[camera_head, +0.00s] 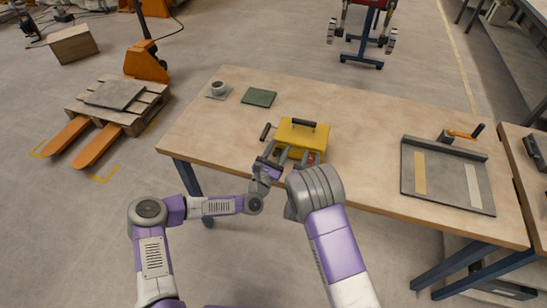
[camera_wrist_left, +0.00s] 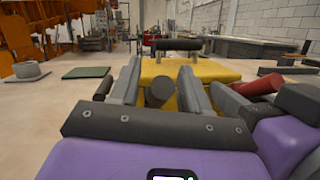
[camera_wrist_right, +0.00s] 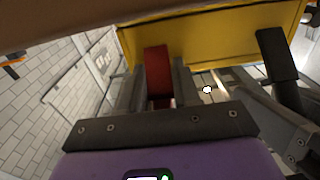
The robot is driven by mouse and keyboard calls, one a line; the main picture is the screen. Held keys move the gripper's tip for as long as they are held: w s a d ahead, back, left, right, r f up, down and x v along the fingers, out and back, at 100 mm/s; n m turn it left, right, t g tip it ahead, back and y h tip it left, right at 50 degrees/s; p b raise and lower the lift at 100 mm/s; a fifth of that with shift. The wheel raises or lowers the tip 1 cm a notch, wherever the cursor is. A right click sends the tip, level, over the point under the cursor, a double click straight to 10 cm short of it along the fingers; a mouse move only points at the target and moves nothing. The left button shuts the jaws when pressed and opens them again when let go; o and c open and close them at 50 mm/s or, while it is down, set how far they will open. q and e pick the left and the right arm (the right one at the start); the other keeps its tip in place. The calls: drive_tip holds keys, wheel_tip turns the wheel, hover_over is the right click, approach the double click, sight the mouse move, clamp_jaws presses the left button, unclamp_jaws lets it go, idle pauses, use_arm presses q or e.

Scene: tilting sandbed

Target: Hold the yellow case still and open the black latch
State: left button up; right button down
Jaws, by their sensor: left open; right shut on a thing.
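The yellow case (camera_head: 300,138) stands on the wooden table's near edge, with a black handle (camera_head: 303,124) on top. A red grip (camera_wrist_right: 157,72) sticks out of its front at the right. My right gripper (camera_wrist_right: 157,85) is shut on this red grip. The black latch (camera_wrist_right: 275,55) is on the front, to the other side.
A green plate (camera_head: 259,97) and a grey round piece on a pad (camera_head: 218,88) lie at the table's back left. A dark tray (camera_head: 447,175) with an orange-handled tool (camera_head: 462,133) is at the right. The tabletop between case and tray is clear.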

use_arm(q)
drive_tip(key=v, duration=1.1)
drive_tip(key=shift+s, duration=0.3)
drive_tip(key=shift+a+f, duration=0.1)
drive_tip(key=shift+f, duration=0.05)
use_arm(e)
drive_tip(key=c, duration=0.7)
unclamp_jaws()
drive_tip(key=shift+c, duration=0.2)
drive_tip(key=shift+s, duration=0.15)
